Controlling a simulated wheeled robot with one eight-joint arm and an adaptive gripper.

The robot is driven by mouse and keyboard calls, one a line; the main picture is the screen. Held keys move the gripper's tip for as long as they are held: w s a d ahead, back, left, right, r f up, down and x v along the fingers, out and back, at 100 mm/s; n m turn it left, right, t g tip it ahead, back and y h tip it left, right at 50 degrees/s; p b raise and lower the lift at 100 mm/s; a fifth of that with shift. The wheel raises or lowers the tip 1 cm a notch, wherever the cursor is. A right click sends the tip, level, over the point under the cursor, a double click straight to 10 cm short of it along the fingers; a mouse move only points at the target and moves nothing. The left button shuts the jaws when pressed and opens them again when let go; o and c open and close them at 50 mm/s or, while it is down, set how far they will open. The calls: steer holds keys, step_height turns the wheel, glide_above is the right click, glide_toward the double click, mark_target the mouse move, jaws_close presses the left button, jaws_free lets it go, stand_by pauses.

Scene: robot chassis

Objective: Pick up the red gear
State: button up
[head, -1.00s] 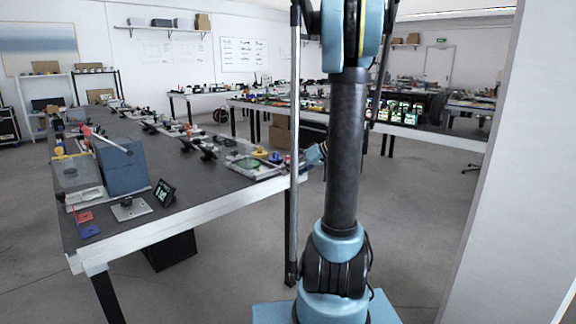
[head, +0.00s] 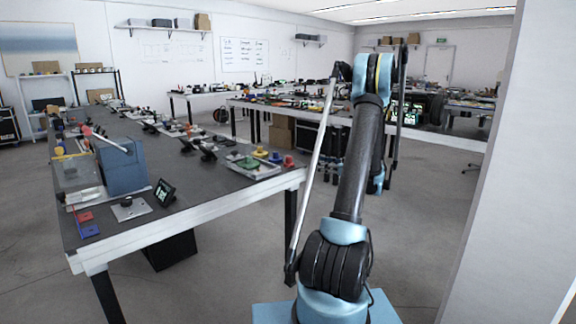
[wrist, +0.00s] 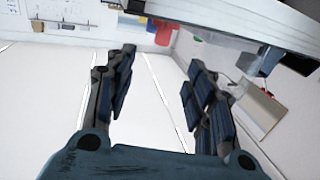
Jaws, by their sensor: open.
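In the head view a small red piece (head: 289,161), which looks like the red gear, is at the right end of the near grey table, beside its edge. Blue (head: 275,157), yellow (head: 260,152) and green (head: 248,163) pieces are to its left. In the wrist view my gripper (wrist: 159,62) is open, its two dark fingers apart with nothing between them. A red thing (wrist: 163,33) shows beyond the fingers near the top; I cannot tell if it is the gear.
The near table (head: 112,240) also carries a blue-grey box (head: 123,168), a small dark display (head: 165,193) and several devices. A white wall or pillar (head: 500,200) is close on the right. Open floor lies between table and pillar.

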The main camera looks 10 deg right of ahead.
glide_toward(289, 156)
steer(key=w+a, duration=0.1)
steer(key=w+a+f, duration=0.1)
steer(key=w+a, duration=0.1)
steer(key=shift+w+f, duration=0.1)
steer(key=shift+w, duration=0.05)
steer(key=shift+s+a+x, duration=0.1)
steer(key=shift+s+x, duration=0.05)
steer(key=shift+x, duration=1.2)
steer(key=shift+s+a+x, duration=0.1)
steer(key=shift+x, duration=1.2)
jaws_close()
